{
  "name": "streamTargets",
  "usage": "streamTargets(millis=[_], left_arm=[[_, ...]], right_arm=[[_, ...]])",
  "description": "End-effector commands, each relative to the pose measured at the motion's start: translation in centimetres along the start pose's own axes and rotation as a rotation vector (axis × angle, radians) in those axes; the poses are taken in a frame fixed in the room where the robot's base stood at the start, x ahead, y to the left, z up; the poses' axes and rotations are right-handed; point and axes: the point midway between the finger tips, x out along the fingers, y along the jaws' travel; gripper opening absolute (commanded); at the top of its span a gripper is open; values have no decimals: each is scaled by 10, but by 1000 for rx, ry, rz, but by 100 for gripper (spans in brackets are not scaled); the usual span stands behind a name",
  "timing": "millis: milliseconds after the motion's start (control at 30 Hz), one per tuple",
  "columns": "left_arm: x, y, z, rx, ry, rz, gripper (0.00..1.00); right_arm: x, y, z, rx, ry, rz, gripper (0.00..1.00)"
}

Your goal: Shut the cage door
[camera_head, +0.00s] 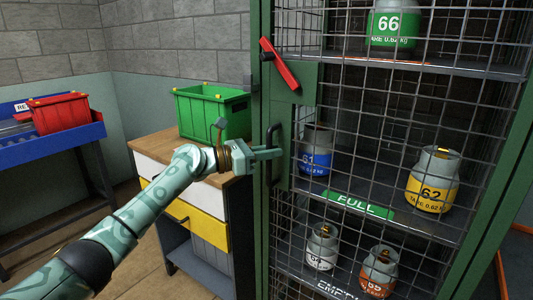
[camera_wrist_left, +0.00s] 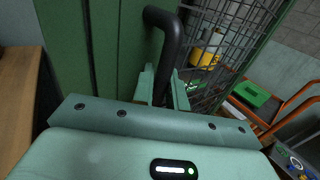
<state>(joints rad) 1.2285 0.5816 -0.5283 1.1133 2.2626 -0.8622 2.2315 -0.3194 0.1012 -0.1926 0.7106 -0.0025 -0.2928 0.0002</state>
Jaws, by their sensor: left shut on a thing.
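The cage door (camera_head: 306,85) is green-framed wire mesh and stands at the front of the green cage. I cannot tell whether a gap remains at its edge. A dark upright bar handle (camera_head: 271,165) is on its left side; it also shows in the wrist view (camera_wrist_left: 172,35). My left gripper (camera_head: 273,153) reaches it from the left and is shut on the handle, with the fingers on either side of the bar in the wrist view (camera_wrist_left: 163,88). A red lever (camera_head: 280,65) sits tilted above the handle. My right gripper is not in view.
Gas cylinders, such as a blue one (camera_head: 317,160) and a yellow one (camera_head: 432,185), stand on shelves behind the mesh. A green crate (camera_head: 212,112) sits on a wooden-topped cabinet (camera_head: 150,148) left of the cage. A red bin (camera_head: 60,113) rests on a blue bench farther left.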

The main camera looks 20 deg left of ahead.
Motion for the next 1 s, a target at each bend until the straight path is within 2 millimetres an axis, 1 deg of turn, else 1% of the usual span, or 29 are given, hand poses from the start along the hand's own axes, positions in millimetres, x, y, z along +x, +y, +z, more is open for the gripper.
streamTargets(millis=[33,67,100,133,467,567,667,700,767,833,1000], left_arm=[[0,3,4,-3,-10,10,0],[0,3,4,-3,-11,11,19],[0,3,5,-3,-10,10,30],[0,3,4,-2,-10,10,32],[0,2,2,-2,-6,7,32],[-5,2,2,-3,-5,7,32],[-20,2,4,-2,-6,9,32],[-28,1,6,0,-6,9,32],[-43,1,7,0,-7,10,32],[-63,1,9,2,-7,10,32],[-110,0,8,1,-9,9,32]], right_arm=[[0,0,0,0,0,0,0],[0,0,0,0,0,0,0],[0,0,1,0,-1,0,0],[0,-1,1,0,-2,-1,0],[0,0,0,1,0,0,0],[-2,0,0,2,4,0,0],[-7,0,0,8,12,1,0],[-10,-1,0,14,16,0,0],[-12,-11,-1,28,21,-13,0],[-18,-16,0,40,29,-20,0],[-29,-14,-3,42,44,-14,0]])
